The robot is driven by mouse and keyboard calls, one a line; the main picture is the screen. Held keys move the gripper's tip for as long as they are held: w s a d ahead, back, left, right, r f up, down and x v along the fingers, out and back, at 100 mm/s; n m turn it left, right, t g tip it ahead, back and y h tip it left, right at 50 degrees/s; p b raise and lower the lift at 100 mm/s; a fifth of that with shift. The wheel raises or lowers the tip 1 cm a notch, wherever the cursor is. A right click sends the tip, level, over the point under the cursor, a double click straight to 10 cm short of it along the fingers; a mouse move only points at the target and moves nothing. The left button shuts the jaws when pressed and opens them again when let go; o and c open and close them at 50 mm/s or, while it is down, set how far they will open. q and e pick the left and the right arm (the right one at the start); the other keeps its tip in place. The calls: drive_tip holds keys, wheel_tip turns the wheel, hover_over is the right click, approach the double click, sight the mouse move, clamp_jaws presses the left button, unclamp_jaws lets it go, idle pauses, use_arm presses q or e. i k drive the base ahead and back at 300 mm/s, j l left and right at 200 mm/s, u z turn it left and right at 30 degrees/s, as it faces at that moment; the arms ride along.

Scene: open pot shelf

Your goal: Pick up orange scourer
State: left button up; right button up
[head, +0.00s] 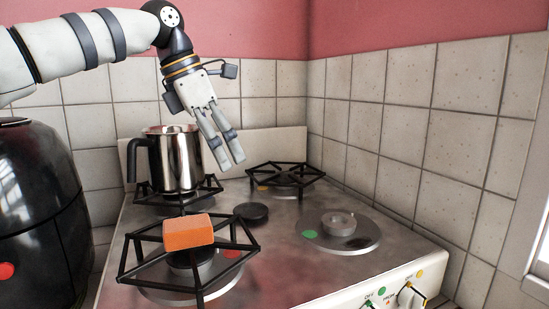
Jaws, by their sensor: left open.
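The orange scourer (188,231) is a small orange block. It lies on the black pan support of the front left burner (215,270) of the stove. My left gripper (231,164) comes in from the upper left. It points down and is open and empty, behind and above the scourer, apart from it and just right of the metal pot. My right gripper is not in view.
A metal pot (182,160) with a black handle stands on the back left burner. A black rounded appliance (38,215) is at the left. A bare burner (340,228) is at the right. Tiled walls (430,110) close off the back and right.

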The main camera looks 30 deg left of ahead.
sight(190, 232)
drive_tip(key=k+l, duration=0.15)
drive_tip(key=k, duration=0.5)
drive_tip(key=k+l, duration=0.1)
drive_tip(key=k, duration=0.55)
drive_tip(key=k+l, duration=0.15)
drive_tip(key=k, duration=0.5)
